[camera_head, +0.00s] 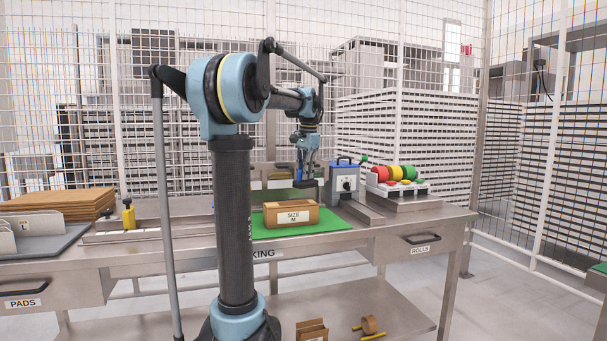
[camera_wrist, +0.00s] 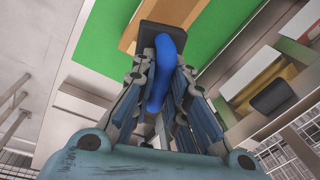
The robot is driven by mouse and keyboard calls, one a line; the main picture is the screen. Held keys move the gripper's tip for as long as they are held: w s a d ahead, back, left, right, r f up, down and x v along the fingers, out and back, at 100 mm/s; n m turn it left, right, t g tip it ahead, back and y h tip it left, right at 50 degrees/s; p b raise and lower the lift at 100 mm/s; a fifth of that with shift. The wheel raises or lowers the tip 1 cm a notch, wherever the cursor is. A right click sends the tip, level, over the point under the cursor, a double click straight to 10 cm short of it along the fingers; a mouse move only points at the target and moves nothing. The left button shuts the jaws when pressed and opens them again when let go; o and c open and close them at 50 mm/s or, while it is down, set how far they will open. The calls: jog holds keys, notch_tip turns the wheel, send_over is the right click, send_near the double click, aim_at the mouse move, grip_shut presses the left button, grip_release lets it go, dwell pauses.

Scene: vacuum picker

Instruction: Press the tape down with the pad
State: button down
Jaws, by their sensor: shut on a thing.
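A brown cardboard box (camera_head: 291,215) labelled SIZE M sits on the green mat (camera_head: 262,229) on the bench. My gripper (camera_head: 306,170) is above and behind the box in the head view. It is shut on the blue handle (camera_wrist: 160,72) of a pad. The pad's dark plate (camera_wrist: 178,12) faces away from my gripper; it also shows in the head view (camera_head: 307,183), apart from the box top. In the wrist view the plate covers part of the box (camera_wrist: 130,38). I cannot make out the tape on the box.
A blue-grey machine (camera_head: 344,184) stands right of the mat, beside red, yellow and green rolls (camera_head: 394,174). Stacked cardboard (camera_head: 60,201) and grey dividers (camera_head: 38,221) lie at the left. A yellow-handled tool (camera_head: 128,214) stands near them.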

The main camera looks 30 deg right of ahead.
aim_at(306, 186)
jog(key=shift+f, duration=1.4)
jog(key=shift+f, duration=1.45)
dwell(0.5)
jog(key=shift+r, duration=2.25)
jog(key=shift+s+d, duration=0.15)
